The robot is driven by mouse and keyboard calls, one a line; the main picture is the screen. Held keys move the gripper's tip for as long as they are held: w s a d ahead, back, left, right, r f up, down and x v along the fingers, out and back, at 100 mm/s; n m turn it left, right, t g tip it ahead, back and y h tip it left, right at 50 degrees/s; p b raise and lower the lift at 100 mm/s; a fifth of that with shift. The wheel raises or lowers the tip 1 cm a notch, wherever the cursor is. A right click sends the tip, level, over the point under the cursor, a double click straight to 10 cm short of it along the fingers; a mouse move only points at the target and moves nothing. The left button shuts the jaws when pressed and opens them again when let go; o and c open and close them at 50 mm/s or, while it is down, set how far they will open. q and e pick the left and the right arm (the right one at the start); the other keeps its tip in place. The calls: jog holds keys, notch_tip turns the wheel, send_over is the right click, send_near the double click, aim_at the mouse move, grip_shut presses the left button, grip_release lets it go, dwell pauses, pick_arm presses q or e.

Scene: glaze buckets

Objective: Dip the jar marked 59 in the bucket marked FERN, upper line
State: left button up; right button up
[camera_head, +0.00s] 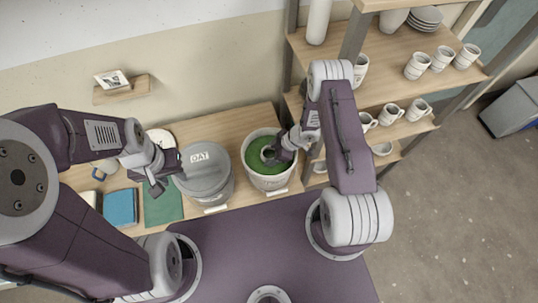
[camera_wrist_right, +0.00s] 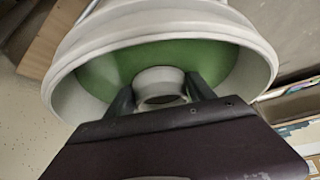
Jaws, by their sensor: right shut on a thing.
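A white bucket (camera_head: 268,182) with green glaze (camera_head: 258,164) inside stands open on the wooden bench; its name cannot be read here. My right gripper (camera_head: 272,154) reaches down into its mouth. In the right wrist view my right gripper (camera_wrist_right: 162,95) is shut on a small pale round-mouthed jar (camera_wrist_right: 160,76), inside the bucket's rim (camera_wrist_right: 160,20) against the green glaze. The jar's number is not visible, and how deep it sits cannot be told. My left gripper (camera_head: 157,184) hangs over the bench at left, with no jar visible in it; its finger gap is unclear.
A grey lidded bucket (camera_head: 203,170) marked OAT stands just left of the open bucket. A green mat (camera_head: 164,206) and a blue book-like item (camera_head: 121,208) lie further left. Shelves (camera_head: 400,88) with several cups rise at right, close to my right arm.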

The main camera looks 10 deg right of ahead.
notch_tip(320, 180, up, 9)
jog(key=p, duration=0.8)
jog(key=shift+r, duration=0.2)
dwell(1.2)
notch_tip(320, 180, up, 8)
jog(key=p, duration=0.6)
jog(key=shift+f+p, duration=0.2)
jog(key=shift+p, duration=0.15)
